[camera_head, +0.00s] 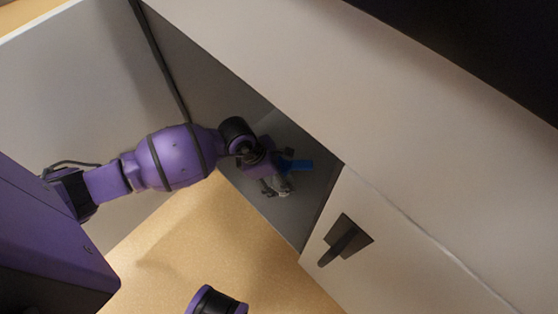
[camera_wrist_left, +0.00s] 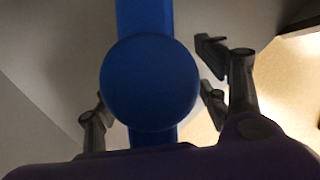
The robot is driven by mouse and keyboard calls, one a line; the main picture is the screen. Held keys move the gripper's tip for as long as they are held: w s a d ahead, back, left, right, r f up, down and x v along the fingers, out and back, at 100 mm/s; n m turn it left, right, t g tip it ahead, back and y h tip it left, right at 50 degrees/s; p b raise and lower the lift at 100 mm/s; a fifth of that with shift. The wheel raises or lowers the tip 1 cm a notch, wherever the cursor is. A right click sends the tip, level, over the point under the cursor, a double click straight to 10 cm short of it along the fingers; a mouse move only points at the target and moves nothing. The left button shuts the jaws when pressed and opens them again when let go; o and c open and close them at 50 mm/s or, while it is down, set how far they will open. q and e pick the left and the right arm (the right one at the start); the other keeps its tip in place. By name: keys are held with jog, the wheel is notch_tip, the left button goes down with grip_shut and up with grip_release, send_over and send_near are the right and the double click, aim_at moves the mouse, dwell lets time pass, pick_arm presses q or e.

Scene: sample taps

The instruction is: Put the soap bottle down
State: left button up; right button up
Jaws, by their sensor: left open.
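The blue soap bottle (camera_head: 300,165) is in the open cabinet, just past my left gripper (camera_head: 281,172). In the left wrist view the bottle (camera_wrist_left: 150,83) fills the middle, with a round blue part towards the camera and a blue strip above and below it. My left gripper's fingers are spread to either side of the bottle, and the gripper is open. I cannot tell whether a finger touches it. The bottle's base and its contact with the cabinet floor are hidden. My right gripper is not in view.
The grey cabinet floor (camera_head: 298,208) is around the gripper. An open white door (camera_head: 75,85) stands on the left, behind my arm. A closed door with a dark handle (camera_head: 344,240) is on the right, below a light countertop (camera_head: 300,70). Tan floor (camera_head: 215,240) is clear in front.

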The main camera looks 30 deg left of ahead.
pick_arm(q)
jog(key=p+v, duration=0.9)
jog(key=v, duration=0.2)
jog(key=shift+d+r, duration=0.15)
jog(key=shift+r, duration=0.05)
jog(key=shift+s+a+r+p, duration=0.1)
jog(key=shift+a+r+p, duration=0.1)
jog(key=shift+r+p, duration=0.2)
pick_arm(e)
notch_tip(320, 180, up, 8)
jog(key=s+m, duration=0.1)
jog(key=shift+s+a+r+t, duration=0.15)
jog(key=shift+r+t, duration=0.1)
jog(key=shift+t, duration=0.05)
